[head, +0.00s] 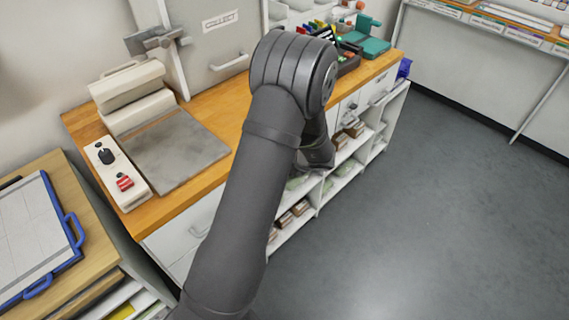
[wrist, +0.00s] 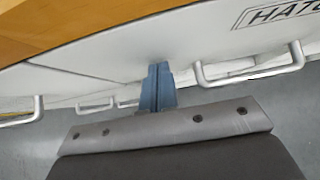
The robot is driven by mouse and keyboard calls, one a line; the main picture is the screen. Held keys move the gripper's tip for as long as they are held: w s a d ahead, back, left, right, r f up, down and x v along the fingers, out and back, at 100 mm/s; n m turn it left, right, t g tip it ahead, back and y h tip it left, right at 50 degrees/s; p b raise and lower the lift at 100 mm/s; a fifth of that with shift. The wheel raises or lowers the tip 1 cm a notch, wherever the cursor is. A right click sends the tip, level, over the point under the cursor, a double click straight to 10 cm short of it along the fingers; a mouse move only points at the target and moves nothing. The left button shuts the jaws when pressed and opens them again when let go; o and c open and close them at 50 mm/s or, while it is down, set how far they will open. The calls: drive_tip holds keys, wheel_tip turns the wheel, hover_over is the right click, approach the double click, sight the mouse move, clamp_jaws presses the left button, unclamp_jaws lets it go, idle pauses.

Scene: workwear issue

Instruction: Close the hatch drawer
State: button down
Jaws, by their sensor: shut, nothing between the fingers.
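In the wrist view, a white drawer front (wrist: 200,45) carries a partly cut-off label (wrist: 272,14) starting "HA", which appears to be the hatch drawer. Its bar handle (wrist: 250,78) is to the right of my gripper. My gripper (wrist: 157,72) is shut and empty, its blue-grey fingertips at the lower part of this front, left of the handle. I cannot tell whether they touch it, nor how far the drawer stands out. In the head view my arm hides the fingers and most of this front.
The wooden counter (head: 218,112) runs above the drawers, with open shelves (head: 290,222) below. Another drawer handle (wrist: 22,117) shows at left in the wrist view. The grey floor (head: 440,210) to the right is clear.

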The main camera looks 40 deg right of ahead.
drive_tip(key=shift+w+r, duration=0.15)
drive_tip(key=shift+w, duration=0.2)
drive_tip(key=s+r, duration=0.6)
drive_tip(key=s, duration=0.5)
drive_tip(key=shift+s+r, duration=0.4)
drive_tip(key=w+r+x, duration=0.2)
drive_tip(key=x, duration=1)
drive_tip(key=shift+w+f, duration=0.15)
drive_tip(key=shift+f, duration=0.15)
